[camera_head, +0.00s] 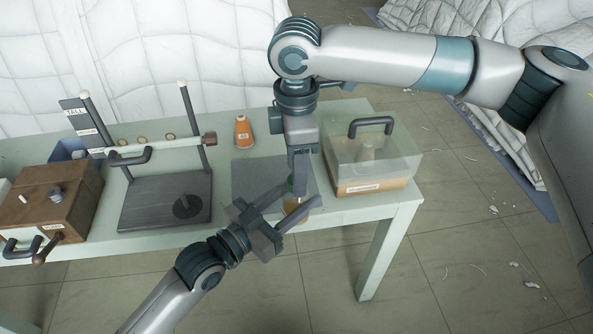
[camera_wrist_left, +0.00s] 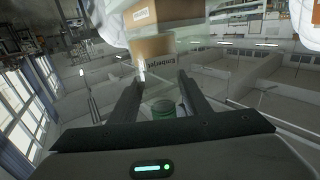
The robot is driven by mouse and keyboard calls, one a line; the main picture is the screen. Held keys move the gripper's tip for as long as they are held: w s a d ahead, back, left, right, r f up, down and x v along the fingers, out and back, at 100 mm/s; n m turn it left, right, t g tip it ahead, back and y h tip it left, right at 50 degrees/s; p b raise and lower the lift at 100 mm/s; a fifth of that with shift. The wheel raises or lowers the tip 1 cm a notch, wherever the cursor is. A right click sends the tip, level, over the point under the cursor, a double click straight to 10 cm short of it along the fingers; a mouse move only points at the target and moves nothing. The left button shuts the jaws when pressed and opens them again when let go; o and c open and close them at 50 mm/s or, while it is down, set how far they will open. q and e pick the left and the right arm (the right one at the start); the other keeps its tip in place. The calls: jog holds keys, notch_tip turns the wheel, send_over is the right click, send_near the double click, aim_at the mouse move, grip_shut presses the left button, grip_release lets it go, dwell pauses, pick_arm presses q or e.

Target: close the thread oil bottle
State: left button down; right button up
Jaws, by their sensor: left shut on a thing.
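The bottle (camera_head: 296,206) is a small amber-tan one, partly hidden by my grippers, near the table's front edge. A tan labelled body (camera_wrist_left: 165,52) shows beyond the fingers in the left wrist view. My left gripper (camera_head: 290,206) comes in low from the left, its fingers shut on the bottle's sides. A green cap (camera_wrist_left: 163,110) shows between the left fingers in the wrist view; in the head view a bit of green (camera_head: 290,183) is beside the right fingertips. My right gripper (camera_head: 298,182) points down right above the bottle. Whether it grips the cap is unclear.
A clear-lidded box (camera_head: 370,160) with a dark handle stands close on the right. A dark stand (camera_head: 165,200) and a wooden box (camera_head: 55,205) fill the left of the table (camera_head: 395,200).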

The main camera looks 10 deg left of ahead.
notch_tip(320, 180, up, 11)
dwell(0.4)
jog(key=shift+w+f, duration=0.1)
jog(key=shift+f, duration=0.05)
dwell(0.5)
